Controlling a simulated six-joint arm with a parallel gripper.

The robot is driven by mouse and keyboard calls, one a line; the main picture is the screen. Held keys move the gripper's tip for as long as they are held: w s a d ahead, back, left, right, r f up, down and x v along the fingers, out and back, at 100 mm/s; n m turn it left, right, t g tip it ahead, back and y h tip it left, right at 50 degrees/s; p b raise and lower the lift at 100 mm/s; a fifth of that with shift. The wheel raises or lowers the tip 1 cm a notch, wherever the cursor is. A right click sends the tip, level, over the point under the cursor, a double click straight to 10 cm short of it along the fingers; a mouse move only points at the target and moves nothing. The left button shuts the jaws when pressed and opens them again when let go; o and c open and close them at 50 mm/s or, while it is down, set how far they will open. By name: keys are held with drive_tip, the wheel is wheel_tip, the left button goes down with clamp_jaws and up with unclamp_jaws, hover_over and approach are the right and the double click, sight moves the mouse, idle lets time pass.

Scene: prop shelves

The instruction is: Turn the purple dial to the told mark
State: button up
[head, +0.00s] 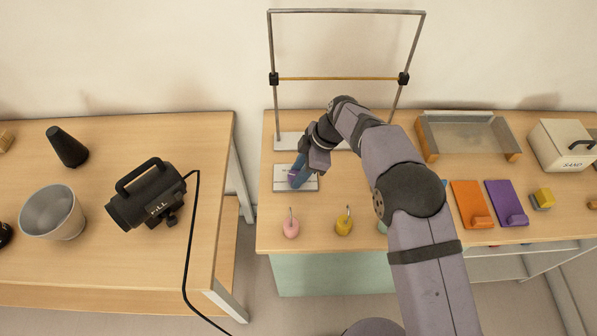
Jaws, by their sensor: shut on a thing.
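The purple dial (293,180) sits on a pale plate (309,186) at the left end of the right-hand table. Only a little of the dial shows, because my gripper (297,172) covers it from above. My gripper is shut on the dial. The marks around the dial are too small or hidden to read, so I cannot tell where it points.
A metal frame with a yellow crossbar (340,79) stands behind the plate. A pink weight (291,228) and a yellow weight (344,226) stand in front.

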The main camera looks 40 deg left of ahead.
drive_tip(key=m+b, duration=0.1)
drive_tip(key=m+t+b, duration=0.1)
drive_tip(key=m+b, duration=0.1)
drive_tip(key=shift+s+f+m+y, duration=0.15)
drive_tip(key=shift+m+y, duration=0.15)
drive_tip(key=shift+y, duration=0.1)
drive_tip(key=m+t, duration=0.1)
drive_tip(key=m, duration=0.1)
drive_tip(key=m+b, duration=0.1)
drive_tip(key=m, duration=0.1)
drive_tip(key=shift+s+d+r+m+t+y+b, duration=0.1)
drive_tip(key=shift+s+r+m+t+y+b, duration=0.1)
drive_tip(key=shift+m+t+y+b, duration=0.15)
drive_tip(key=shift+m, duration=0.25)
drive_tip(key=o, duration=1.1)
drive_tip(key=shift+c, duration=0.2)
drive_tip(key=b+v, duration=0.1)
drive_tip(key=v, duration=0.6)
drive_tip(key=shift+r+b, duration=0.2)
drive_tip(key=shift+b, duration=0.1)
